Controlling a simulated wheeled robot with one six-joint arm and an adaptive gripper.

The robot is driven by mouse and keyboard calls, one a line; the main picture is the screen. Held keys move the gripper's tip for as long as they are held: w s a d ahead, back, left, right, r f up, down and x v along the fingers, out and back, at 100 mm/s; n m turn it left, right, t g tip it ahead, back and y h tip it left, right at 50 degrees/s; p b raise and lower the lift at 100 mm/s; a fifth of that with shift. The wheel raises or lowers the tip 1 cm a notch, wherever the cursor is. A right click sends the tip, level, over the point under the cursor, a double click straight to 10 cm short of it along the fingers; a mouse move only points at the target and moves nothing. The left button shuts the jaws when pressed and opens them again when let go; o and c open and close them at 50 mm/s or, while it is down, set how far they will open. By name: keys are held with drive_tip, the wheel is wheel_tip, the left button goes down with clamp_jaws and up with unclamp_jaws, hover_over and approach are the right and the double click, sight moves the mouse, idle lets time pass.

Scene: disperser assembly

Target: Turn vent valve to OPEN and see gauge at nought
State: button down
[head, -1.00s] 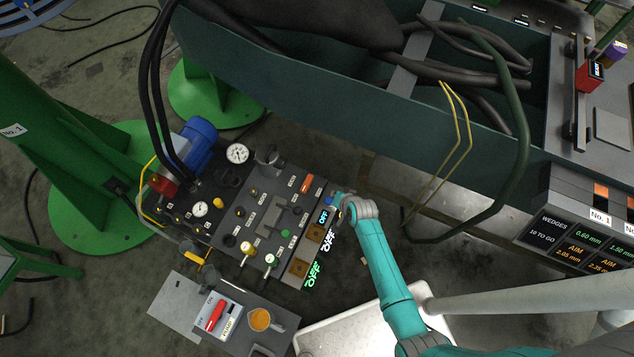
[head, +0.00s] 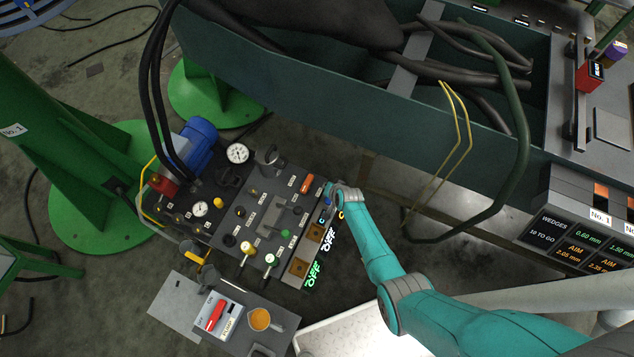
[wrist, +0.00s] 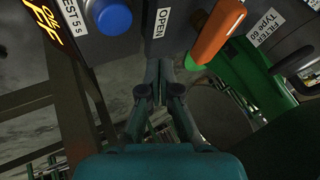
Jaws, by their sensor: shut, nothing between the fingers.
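The vent valve appears to be the orange lever (head: 307,183) near the upper right of the dark panel. In the wrist view the orange lever (wrist: 219,30) is large, tilted, and just right of the OPEN label (wrist: 162,24). My gripper (wrist: 161,68) is shut and empty, its tips below the label and left of the lever's lower end. I cannot tell whether they touch anything. In the head view my wrist hides the fingers. A large white gauge (head: 237,153) and a smaller one (head: 200,209) face up; their needles are too small to read.
A blue knob (wrist: 109,16) is left of my gripper in the wrist view. A green bin-like part (wrist: 250,75) lies to the right. The dark green trough (head: 340,100) runs behind the panel.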

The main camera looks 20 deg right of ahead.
sight(307, 184)
drive_tip(key=shift+w+f, duration=0.35)
drive_tip(key=shift+w+a+f, duration=0.1)
drive_tip(key=shift+w+a, duration=1.35)
